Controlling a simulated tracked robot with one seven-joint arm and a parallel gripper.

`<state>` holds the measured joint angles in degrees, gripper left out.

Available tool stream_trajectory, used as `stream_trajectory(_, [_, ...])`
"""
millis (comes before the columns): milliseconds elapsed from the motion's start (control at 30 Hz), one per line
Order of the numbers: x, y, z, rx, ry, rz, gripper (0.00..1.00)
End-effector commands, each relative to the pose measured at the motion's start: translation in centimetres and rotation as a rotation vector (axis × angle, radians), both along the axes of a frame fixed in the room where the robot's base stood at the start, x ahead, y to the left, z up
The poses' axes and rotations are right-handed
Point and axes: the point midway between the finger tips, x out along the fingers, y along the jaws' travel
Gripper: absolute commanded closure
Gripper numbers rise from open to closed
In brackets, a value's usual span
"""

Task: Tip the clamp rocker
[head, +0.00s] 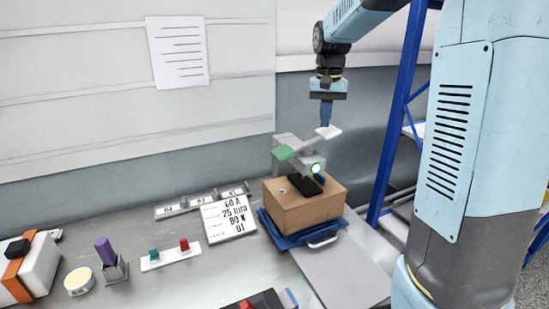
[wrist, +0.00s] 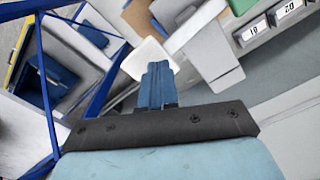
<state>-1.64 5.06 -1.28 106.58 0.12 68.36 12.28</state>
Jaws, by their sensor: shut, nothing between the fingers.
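A grey clamp device (head: 293,146) stands on a cardboard box (head: 306,212). It has a flat green piece (head: 284,152) at the left and a white pad (head: 328,132) at the upper right. These look like the two ends of the rocker, but the join is unclear. The white pad also shows in the wrist view (wrist: 146,56). My gripper (head: 326,123) is shut and empty, pointing down just above the white pad. In the wrist view its blue fingers (wrist: 158,66) overlap the pad's edge; I cannot tell whether they touch. A round green light (head: 316,168) glows on the device.
The box sits on a blue tray (head: 274,238) with a handle. A labelled card (head: 229,219) leans to its left. Red and green buttons (head: 168,252) and a purple handle (head: 105,250) stand further left. A blue rack post (head: 396,125) rises at the right.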

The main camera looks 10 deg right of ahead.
Motion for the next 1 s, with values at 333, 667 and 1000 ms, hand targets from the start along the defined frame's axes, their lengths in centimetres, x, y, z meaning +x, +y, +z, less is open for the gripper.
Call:
stream_trajectory(333, [0.0,0.0,0.0,0.0,0.0,0.0,1.0])
stream_trajectory(667, [0.0,0.0,-0.27,0.0,0.0,0.0,1.0])
stream_trajectory(1000, [0.0,-0.01,-0.69,0.0,0.001,0.0,1.0])
